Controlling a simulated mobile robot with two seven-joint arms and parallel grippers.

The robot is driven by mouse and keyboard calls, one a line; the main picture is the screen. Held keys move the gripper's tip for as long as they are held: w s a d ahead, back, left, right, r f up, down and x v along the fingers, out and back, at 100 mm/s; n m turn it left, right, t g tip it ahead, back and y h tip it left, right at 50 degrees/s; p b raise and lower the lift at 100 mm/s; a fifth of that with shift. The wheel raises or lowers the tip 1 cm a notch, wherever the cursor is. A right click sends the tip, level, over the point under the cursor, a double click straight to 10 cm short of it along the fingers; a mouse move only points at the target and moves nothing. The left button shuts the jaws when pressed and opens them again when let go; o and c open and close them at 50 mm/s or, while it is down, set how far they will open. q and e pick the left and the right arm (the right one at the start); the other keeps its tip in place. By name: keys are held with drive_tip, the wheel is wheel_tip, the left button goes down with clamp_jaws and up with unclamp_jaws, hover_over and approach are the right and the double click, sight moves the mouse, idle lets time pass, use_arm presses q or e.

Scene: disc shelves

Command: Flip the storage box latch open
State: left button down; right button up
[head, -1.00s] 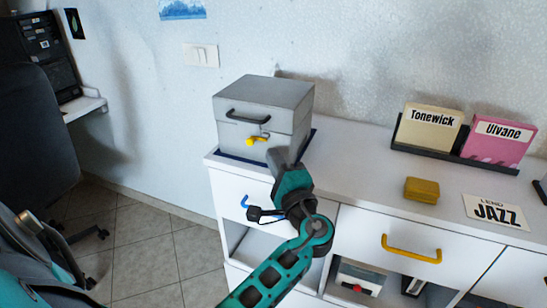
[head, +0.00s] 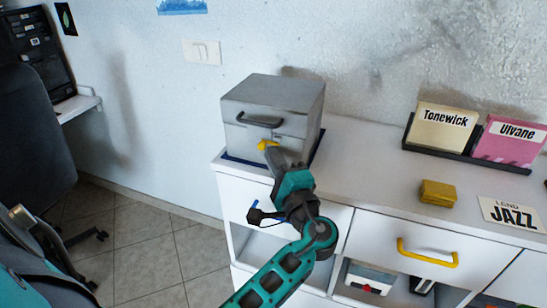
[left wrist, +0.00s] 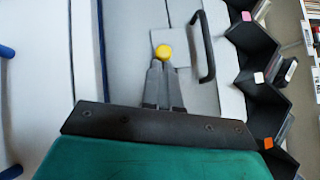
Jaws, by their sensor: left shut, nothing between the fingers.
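The grey storage box (head: 290,95) stands on a dark blue mat at the left end of the white cabinet top, its lid down. Its dark handle (head: 258,120) is on the front. The yellow latch (head: 266,145) sits below the handle; in the left wrist view its yellow end (left wrist: 163,52) lies right at my fingertips. My left gripper (head: 271,150) is shut and empty, its tips at the latch and seemingly touching it. The gripper hides part of the latch and the box front. My right gripper is out of view.
A yellow block (head: 438,193) and a JAZZ card (head: 510,215) lie on the cabinet top to the right. A yellow drawer handle (head: 428,254) sticks out below. The cabinet top's middle is clear.

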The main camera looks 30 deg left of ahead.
use_arm(q)
drive_tip(key=shift+a, duration=0.1)
drive_tip(key=shift+s+a, duration=0.15)
drive_tip(key=shift+a, duration=0.5)
drive_tip(key=shift+s+a, duration=0.15)
drive_tip(key=shift+a, duration=0.45)
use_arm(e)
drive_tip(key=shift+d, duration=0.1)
